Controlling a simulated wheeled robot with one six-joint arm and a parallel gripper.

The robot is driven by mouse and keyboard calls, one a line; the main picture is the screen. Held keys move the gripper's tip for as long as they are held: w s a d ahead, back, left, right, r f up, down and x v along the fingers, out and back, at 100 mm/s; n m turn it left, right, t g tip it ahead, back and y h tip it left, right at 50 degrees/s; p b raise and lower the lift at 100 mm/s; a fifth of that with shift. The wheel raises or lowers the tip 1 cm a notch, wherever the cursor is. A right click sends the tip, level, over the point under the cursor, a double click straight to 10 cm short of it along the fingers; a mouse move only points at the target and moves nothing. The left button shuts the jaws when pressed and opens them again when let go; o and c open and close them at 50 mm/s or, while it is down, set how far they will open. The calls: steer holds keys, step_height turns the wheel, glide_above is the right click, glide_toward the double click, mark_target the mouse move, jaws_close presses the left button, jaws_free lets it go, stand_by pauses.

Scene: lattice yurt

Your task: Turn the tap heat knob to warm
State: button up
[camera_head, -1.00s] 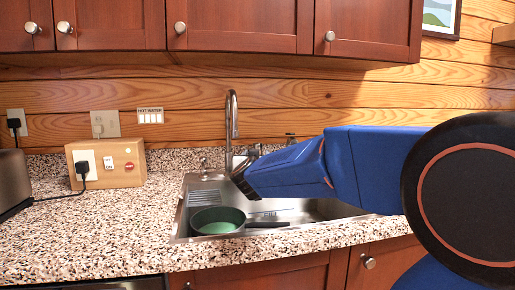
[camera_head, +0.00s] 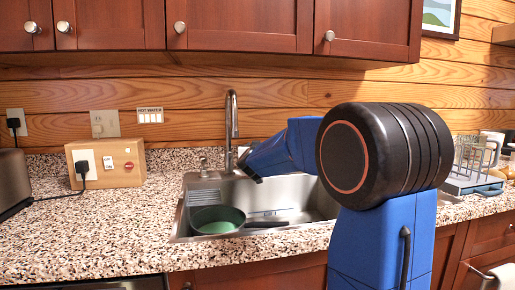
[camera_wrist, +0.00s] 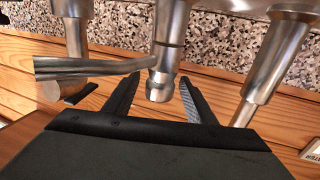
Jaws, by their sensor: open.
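The silver tap (camera_head: 232,120) stands at the back of the sink with its tall spout arching up. My gripper (camera_head: 246,166) is just right of the tap's lower part in the head view and hides the handles there. In the wrist view, my gripper (camera_wrist: 159,79) is open, with one finger on each side of a cylindrical metal fitting (camera_wrist: 160,84). A lever (camera_wrist: 95,66) reaches left from this fitting. I take it for the heat knob, but its setting cannot be read. Contact with the fingers cannot be made out.
The steel sink (camera_head: 318,193) holds a green pan (camera_head: 217,220). Other metal posts (camera_wrist: 280,55) flank the fitting closely. A HOT WATER sign (camera_head: 150,116) is on the wooden wall. A wooden socket box (camera_head: 128,163) stands left; a glass rack (camera_head: 470,184) is right.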

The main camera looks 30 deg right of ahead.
jaws_close()
steer(key=shift+a+m+h, duration=0.1)
steer(key=shift+m+h, duration=0.2)
steer(key=shift+h, duration=0.1)
steer(key=shift+w+f+m+g+h, duration=0.1)
steer(key=shift+m+g+h, duration=1.4)
steer(key=shift+g+h, duration=0.3)
steer(key=shift+m+g+h, duration=1)
steer(key=shift+m+g, duration=0.1)
steer(key=shift+g, duration=0.3)
jaws_free()
